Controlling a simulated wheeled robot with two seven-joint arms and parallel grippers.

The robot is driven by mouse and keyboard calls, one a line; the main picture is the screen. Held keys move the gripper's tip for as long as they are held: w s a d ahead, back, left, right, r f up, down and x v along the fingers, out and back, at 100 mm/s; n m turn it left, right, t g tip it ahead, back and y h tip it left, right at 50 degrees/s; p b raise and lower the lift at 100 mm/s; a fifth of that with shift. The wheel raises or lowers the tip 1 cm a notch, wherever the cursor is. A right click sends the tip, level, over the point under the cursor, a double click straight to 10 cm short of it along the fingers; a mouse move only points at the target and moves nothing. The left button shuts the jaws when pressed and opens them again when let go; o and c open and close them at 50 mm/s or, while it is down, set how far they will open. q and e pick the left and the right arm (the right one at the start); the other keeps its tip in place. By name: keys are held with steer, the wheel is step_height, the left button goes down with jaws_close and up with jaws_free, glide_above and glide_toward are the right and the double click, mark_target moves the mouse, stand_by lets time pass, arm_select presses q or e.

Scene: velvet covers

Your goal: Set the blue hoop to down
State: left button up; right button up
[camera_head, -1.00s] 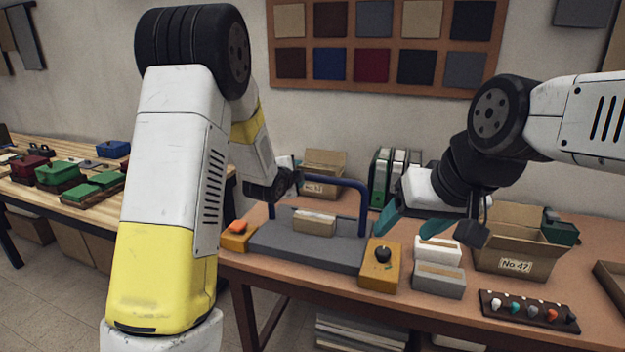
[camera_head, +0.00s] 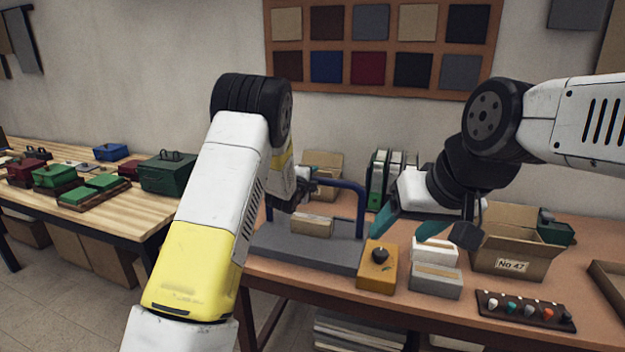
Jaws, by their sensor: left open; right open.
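The blue hoop (camera_head: 361,212) stands upright on a grey base plate (camera_head: 330,254), its top bar level above a small tan-topped block (camera_head: 312,224). My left gripper (camera_head: 299,197) is at the left part of the hoop's top bar and hides some of it. Its fingers are small and dark here, open, and I cannot tell whether they touch the bar. My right gripper (camera_head: 420,228), with teal fingertips, is open and empty, to the right of the hoop and above the table.
A yellow box with a black knob (camera_head: 378,266) sits right of the base plate. White and grey blocks (camera_head: 434,280), an open carton marked No 42 (camera_head: 513,243) and a strip of coloured knobs (camera_head: 525,309) are further right. Binders (camera_head: 377,180) stand behind. A side table (camera_head: 130,215) holds coloured boxes.

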arm_select(q)
jaws_close()
stand_by(1.4)
